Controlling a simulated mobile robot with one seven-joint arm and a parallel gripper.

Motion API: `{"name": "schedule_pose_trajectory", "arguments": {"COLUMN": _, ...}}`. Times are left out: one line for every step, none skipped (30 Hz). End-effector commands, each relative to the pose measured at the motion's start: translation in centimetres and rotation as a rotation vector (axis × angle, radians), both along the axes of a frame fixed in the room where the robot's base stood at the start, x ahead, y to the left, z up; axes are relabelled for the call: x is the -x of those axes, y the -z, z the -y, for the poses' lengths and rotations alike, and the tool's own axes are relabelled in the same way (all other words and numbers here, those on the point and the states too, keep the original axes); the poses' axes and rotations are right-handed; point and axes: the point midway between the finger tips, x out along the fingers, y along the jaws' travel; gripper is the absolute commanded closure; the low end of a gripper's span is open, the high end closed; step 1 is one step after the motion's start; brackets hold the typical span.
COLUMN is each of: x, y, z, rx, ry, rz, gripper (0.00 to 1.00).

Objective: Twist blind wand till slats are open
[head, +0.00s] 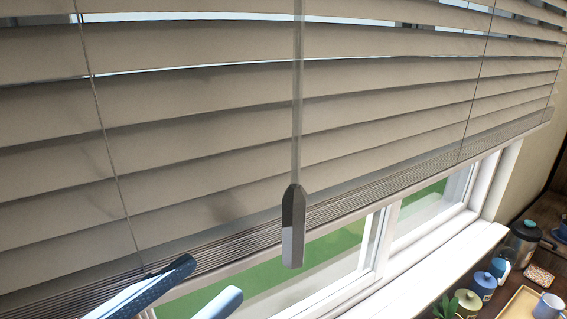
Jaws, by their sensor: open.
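The blind wand (297,110) is a clear thin rod hanging in front of the slats in the head view. The beige slats (210,135) are tilted and mostly overlap, with thin bright gaps near the top. My gripper (205,283) shows at the bottom edge, left of and below the handle. Its two fingers are apart with nothing seen between them, and it does not appear to touch the wand. The rest of my gripper is out of frame.
A white window frame and sill (440,272) lie behind and below the blind. At the lower right are a French press (524,243), blue and olive jars (484,286), a plant and a tray (520,304) with a cup. Thin ladder cords (103,125) run down the slats.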

Motion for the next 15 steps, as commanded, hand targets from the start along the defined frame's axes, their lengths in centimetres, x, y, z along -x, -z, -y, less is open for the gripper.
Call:
{"name": "schedule_pose_trajectory", "arguments": {"x": 0.8, "y": -0.5, "z": -0.1, "rx": -0.004, "ry": 0.018, "rz": -0.004, "gripper": 0.41}}
{"name": "schedule_pose_trajectory", "arguments": {"x": 1.1, "y": -0.5, "z": -0.1, "rx": -0.006, "ry": 0.029, "rz": -0.004, "gripper": 0.41}}
{"name": "schedule_pose_trajectory", "arguments": {"x": 1.4, "y": -0.5, "z": 0.0, "rx": -0.009, "ry": 0.041, "rz": -0.004, "gripper": 0.41}}
{"name": "schedule_pose_trajectory", "arguments": {"x": 1.5, "y": -0.4, "z": 0.0, "rx": -0.011, "ry": 0.046, "rz": -0.004, "gripper": 0.41}}
{"name": "schedule_pose_trajectory", "arguments": {"x": 1.5, "y": -0.4, "z": 0.1, "rx": -0.013, "ry": 0.050, "rz": -0.004, "gripper": 0.41}}
{"name": "schedule_pose_trajectory", "arguments": {"x": 1.3, "y": -0.4, "z": 0.3, "rx": -0.013, "ry": 0.054, "rz": -0.004, "gripper": 0.41}}
{"name": "schedule_pose_trajectory", "arguments": {"x": 1.2, "y": -0.4, "z": 0.5, "rx": -0.012, "ry": 0.055, "rz": -0.003, "gripper": 0.41}}
{"name": "schedule_pose_trajectory", "arguments": {"x": 0.9, "y": -0.4, "z": 0.7, "rx": -0.011, "ry": 0.057, "rz": -0.004, "gripper": 0.41}}
{"name": "schedule_pose_trajectory", "arguments": {"x": 0.4, "y": -0.4, "z": 1.1, "rx": -0.010, "ry": 0.057, "rz": -0.005, "gripper": 0.41}}
{"name": "schedule_pose_trajectory", "arguments": {"x": 0.1, "y": -0.5, "z": 1.4, "rx": -0.010, "ry": 0.058, "rz": -0.005, "gripper": 0.41}}
{"name": "schedule_pose_trajectory", "arguments": {"x": -0.4, "y": -0.5, "z": 1.7, "rx": -0.011, "ry": 0.058, "rz": -0.004, "gripper": 0.41}}
{"name": "schedule_pose_trajectory", "arguments": {"x": -1.0, "y": -0.6, "z": 2.2, "rx": -0.010, "ry": 0.059, "rz": -0.005, "gripper": 0.41}}
{"name": "schedule_pose_trajectory", "arguments": {"x": -1.5, "y": -0.6, "z": 2.6, "rx": -0.009, "ry": 0.058, "rz": -0.005, "gripper": 0.41}}
{"name": "schedule_pose_trajectory", "arguments": {"x": -2.1, "y": -0.6, "z": 3.0, "rx": -0.009, "ry": 0.059, "rz": -0.006, "gripper": 0.41}}
{"name": "schedule_pose_trajectory", "arguments": {"x": -2.7, "y": -0.7, "z": 3.5, "rx": -0.009, "ry": 0.059, "rz": -0.006, "gripper": 0.41}}
